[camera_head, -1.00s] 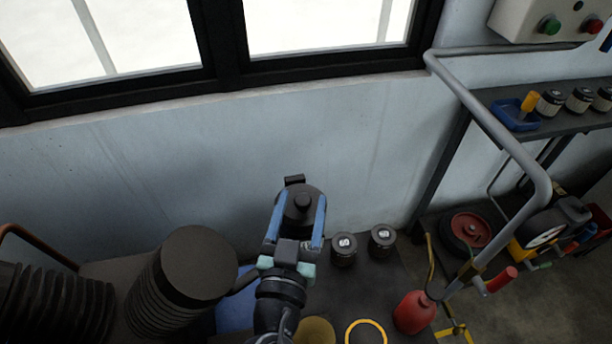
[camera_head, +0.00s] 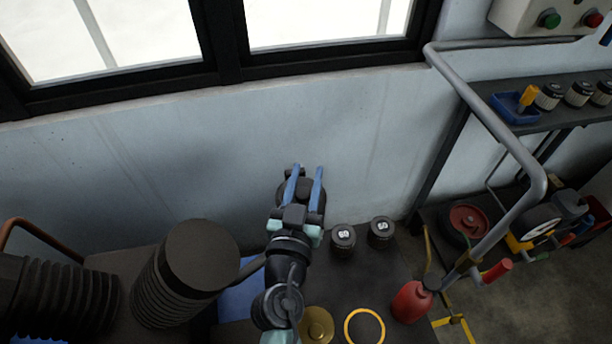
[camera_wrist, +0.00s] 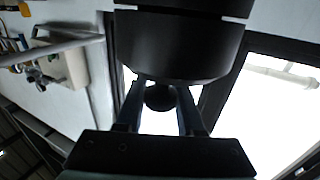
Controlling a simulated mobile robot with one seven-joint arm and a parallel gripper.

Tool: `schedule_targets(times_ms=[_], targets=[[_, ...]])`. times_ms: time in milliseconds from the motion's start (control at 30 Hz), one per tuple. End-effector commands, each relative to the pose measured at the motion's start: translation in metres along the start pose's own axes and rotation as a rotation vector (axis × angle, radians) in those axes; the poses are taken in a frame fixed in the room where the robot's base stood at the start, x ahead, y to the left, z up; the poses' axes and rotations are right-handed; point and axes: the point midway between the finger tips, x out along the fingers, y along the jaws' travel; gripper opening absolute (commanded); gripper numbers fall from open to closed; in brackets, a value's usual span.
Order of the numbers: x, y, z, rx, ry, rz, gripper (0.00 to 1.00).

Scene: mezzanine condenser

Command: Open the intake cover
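The intake cover (camera_head: 286,187) is a dark round cap by the pale wall, largely hidden behind my gripper in the head view. In the wrist view a dark, wide cylindrical body (camera_wrist: 180,50) fills the top, with a small round knob (camera_wrist: 160,97) standing out from it. My gripper (camera_head: 308,170) has blue fingers on either side of the knob. In the wrist view they lie close against its two sides, so the gripper looks shut on it. The exact contact is in shadow. I cannot tell whether the cover has lifted.
A ribbed black cylinder (camera_head: 186,272) stands left of my arm. Two small dark weights (camera_head: 343,238) (camera_head: 381,230), a yellow ring (camera_head: 365,327) and a red bottle (camera_head: 412,302) lie to the right. A grey rail (camera_head: 500,130) and shelf are farther right. The window (camera_head: 120,40) is above.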

Motion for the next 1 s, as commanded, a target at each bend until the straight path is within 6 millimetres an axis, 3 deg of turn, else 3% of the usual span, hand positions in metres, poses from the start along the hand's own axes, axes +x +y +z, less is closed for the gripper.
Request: schedule_targets(times_ms=[100, 1000], targets=[[-0.0002, -0.0001, 0.0, 0.0, 0.0, 0.0, 0.0], [-0.0003, -0.0003, 0.0001, 0.0, 0.0, -0.001, 0.0]])
